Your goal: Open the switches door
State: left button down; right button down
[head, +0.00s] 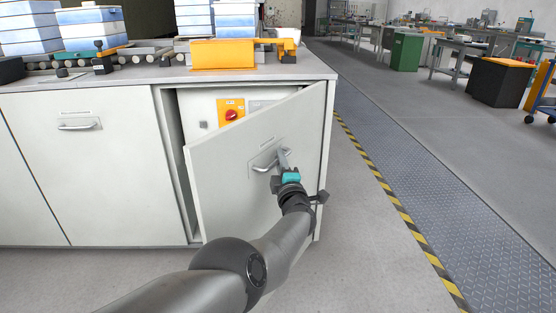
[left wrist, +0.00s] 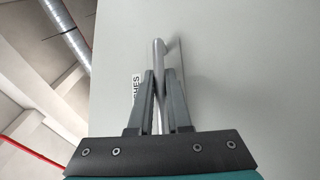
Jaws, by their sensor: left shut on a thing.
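The switches door (head: 225,166) is a light grey panel, hinged at its right side and standing partly open. Its metal handle (head: 264,168) is near the door's middle. My left gripper (head: 284,160) is shut on the handle; the left wrist view shows its two fingers (left wrist: 163,95) on either side of the handle bar (left wrist: 159,58). Behind the door, a yellow panel with a red rotary switch (head: 231,113) shows inside the cabinet. The lower part of the interior is hidden by the door. My right gripper is not in view.
A closed cabinet door (head: 90,165) is at the left. The countertop (head: 150,74) above holds stacked white-blue boxes (head: 95,27), rollers and an orange block (head: 223,54). To the right, grey floor and a metal-plated walkway (head: 430,190) with yellow-black edging are clear.

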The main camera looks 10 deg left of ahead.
pick_arm(q)
jog(key=shift+f, duration=0.15)
jog(key=c, duration=0.9)
grip_release()
jog(key=shift+o, duration=0.2)
